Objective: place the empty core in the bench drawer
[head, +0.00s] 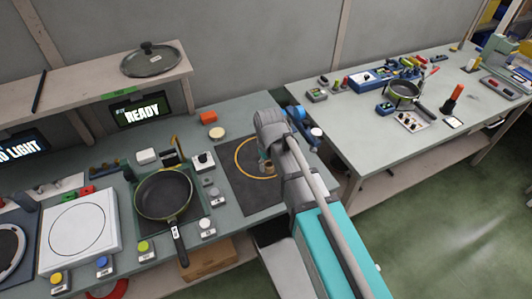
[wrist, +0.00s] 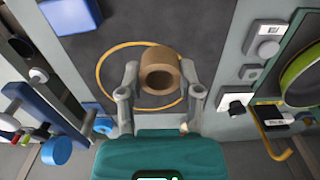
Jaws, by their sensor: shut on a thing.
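The empty core is a brown cardboard tube (wrist: 160,72). In the wrist view it stands between the two fingers of my gripper (wrist: 160,92), which is shut on it, with its hollow end facing the camera. It appears over a yellow ring (wrist: 104,62) on a dark mat (wrist: 95,38). In the head view a small part of the core (head: 265,167) shows beside my arm, at the ring's right side; the fingers are mostly hidden there. Whether the core touches the mat cannot be told. I cannot make out the bench drawer for certain.
A frying pan (head: 163,194) and a white square plate (head: 79,231) stand left of the mat. Blue items (head: 300,115) lie behind my arm. A cardboard box (head: 207,261) sits below the bench. A second table (head: 345,136) stands at the right, with open floor in front.

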